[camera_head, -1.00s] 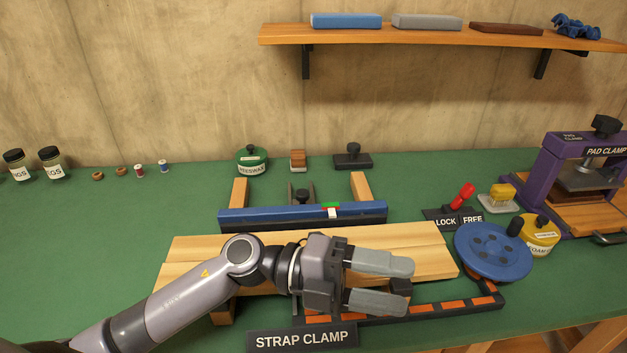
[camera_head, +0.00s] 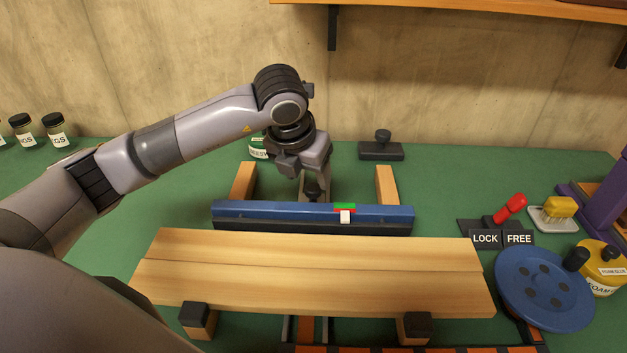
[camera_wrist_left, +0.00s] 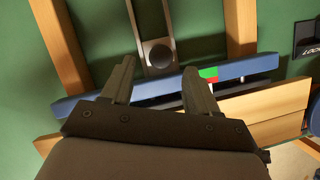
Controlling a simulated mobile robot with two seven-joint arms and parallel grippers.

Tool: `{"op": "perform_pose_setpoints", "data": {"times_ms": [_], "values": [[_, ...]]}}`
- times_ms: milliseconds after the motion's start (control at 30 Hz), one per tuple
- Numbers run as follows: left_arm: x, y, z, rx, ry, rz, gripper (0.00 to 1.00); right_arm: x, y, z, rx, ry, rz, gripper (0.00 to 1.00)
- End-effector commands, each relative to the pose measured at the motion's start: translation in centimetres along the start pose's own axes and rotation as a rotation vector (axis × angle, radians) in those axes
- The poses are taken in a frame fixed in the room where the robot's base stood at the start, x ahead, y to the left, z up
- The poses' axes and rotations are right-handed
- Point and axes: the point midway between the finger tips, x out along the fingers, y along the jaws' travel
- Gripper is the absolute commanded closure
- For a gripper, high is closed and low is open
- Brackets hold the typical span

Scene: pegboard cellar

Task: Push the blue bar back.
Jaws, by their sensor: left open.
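The blue bar (camera_head: 270,212) lies crosswise just behind the wooden boards (camera_head: 310,270). I cannot tell whether they touch. My left gripper (camera_head: 314,178) points down over the knob area. In the left wrist view its open fingers (camera_wrist_left: 158,82) have the bar between and below them, with nothing gripped. My right gripper is out of view.
Wooden rails (camera_head: 386,185) flank the slide. A red lever (camera_head: 510,208) leans toward FREE on the LOCK/FREE plate. A blue handwheel (camera_head: 543,288) is at front right. A green tin (camera_head: 258,148) and a dark block (camera_head: 381,150) stand behind. Black-capped posts (camera_head: 195,318) front the boards.

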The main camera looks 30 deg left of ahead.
Motion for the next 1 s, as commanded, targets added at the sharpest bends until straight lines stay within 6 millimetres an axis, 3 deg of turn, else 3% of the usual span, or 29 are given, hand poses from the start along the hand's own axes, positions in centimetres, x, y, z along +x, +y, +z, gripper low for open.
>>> {"op": "perform_pose_setpoints", "data": {"times_ms": [100,300,600,667,800,1000], "values": [[1.9,-0.1,-0.1,0.002,0.003,-0.002,0.40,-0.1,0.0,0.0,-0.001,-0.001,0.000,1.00],[3.9,-0.1,0.0,0.002,0.001,-0.004,0.40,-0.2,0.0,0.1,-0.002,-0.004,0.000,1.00],[4.3,-0.1,0.0,0.003,0.000,-0.004,0.40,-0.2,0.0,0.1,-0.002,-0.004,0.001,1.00],[4.2,-0.1,0.0,0.003,0.000,-0.004,0.57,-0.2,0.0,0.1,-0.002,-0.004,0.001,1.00],[4.2,-0.1,0.0,0.003,0.000,-0.004,1.00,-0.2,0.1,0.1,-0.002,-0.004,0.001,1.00],[4.5,0.0,0.3,0.002,-0.001,-0.004,1.00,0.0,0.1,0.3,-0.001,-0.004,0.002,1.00]]}}
